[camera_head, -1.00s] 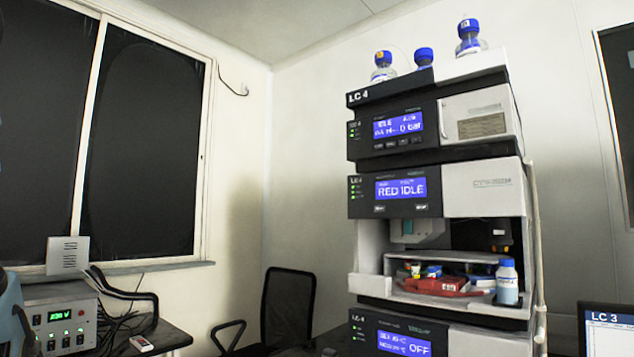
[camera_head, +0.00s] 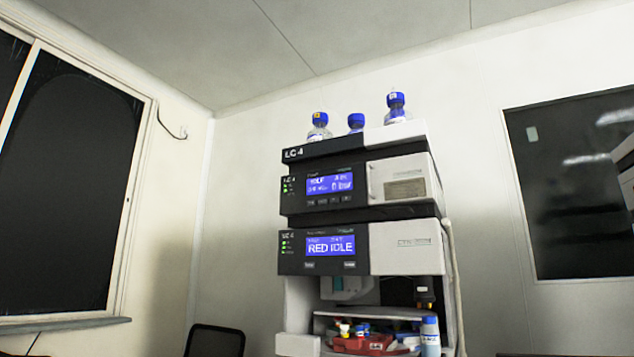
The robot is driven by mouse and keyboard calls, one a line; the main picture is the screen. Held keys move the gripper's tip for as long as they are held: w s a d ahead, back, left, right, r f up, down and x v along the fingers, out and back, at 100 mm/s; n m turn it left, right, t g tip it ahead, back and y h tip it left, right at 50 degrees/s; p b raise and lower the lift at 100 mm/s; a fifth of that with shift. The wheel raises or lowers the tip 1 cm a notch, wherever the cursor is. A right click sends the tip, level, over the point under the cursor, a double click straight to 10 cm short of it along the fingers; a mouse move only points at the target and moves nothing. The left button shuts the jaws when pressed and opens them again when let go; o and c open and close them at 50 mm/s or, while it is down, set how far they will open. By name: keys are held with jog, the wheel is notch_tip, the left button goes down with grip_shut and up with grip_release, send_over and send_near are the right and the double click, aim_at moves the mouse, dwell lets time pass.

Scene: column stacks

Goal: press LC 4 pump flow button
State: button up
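The LC 4 stack (camera_head: 300,154) stands right of the picture's middle, with its label on the dark top tray. Its upper module, the pump unit (camera_head: 292,200), has a blue lit display (camera_head: 330,184). A row of small dark buttons (camera_head: 322,202) sits under that display; their labels are too small to read. Below it, another module (camera_head: 292,262) shows "RED IDLE" on a blue display, with two light buttons under it. My gripper is not in view.
Blue-capped bottles (camera_head: 396,106) stand on top of the stack. An open bay below holds a red item (camera_head: 362,344) and a blue-capped bottle (camera_head: 431,334). A black chair (camera_head: 214,341) is at lower left. A dark window (camera_head: 70,180) is at left, a dark panel (camera_head: 575,195) at right.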

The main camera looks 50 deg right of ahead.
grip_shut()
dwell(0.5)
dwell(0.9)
